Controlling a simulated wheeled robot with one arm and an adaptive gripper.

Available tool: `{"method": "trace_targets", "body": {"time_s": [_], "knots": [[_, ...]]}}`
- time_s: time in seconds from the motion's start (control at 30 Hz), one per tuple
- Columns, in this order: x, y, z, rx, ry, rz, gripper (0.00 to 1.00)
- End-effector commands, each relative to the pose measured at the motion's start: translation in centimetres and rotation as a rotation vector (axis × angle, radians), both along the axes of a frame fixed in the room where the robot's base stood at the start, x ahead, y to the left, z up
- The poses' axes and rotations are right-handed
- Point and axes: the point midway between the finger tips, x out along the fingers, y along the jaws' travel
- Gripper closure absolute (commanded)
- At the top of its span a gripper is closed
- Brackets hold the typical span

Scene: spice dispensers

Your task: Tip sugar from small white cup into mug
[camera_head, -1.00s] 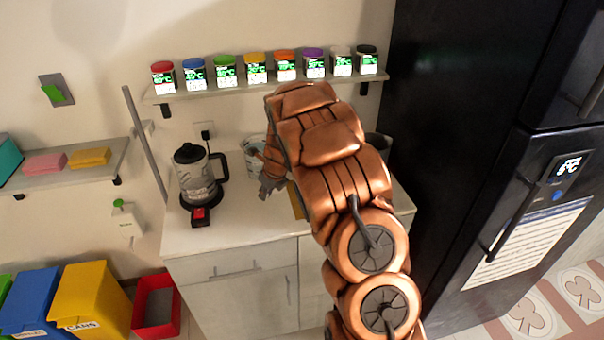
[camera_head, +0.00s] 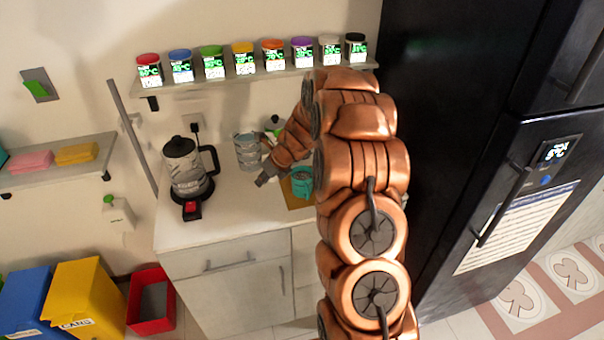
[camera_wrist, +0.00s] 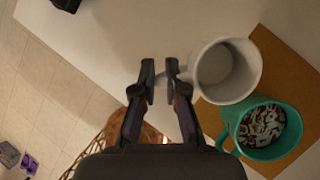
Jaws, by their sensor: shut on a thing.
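My gripper (camera_wrist: 165,80) is shut on the handle of the white cup (camera_wrist: 225,72), with the fingertips at the cup's left side. The cup looks roughly upright, with its pale inside visible; its contents are hard to tell.
A tan board (camera_wrist: 291,60) lies under the mug. A kettle (camera_head: 186,165) stands on the counter (camera_head: 180,225) to the left. A shelf of spice jars (camera_head: 243,60) runs above. A black fridge (camera_head: 450,120) bounds the right.

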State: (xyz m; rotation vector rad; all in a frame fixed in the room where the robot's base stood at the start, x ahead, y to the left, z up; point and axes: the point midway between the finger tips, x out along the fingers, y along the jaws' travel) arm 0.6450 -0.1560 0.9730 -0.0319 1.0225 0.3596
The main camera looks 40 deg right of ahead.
Motion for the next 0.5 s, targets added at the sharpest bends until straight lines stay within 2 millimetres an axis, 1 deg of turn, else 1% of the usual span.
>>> {"method": "trace_targets", "body": {"time_s": [0.5], "knots": [[-1.4,-2.6,1.6,0.234,-0.145,-0.005,1.00]]}}
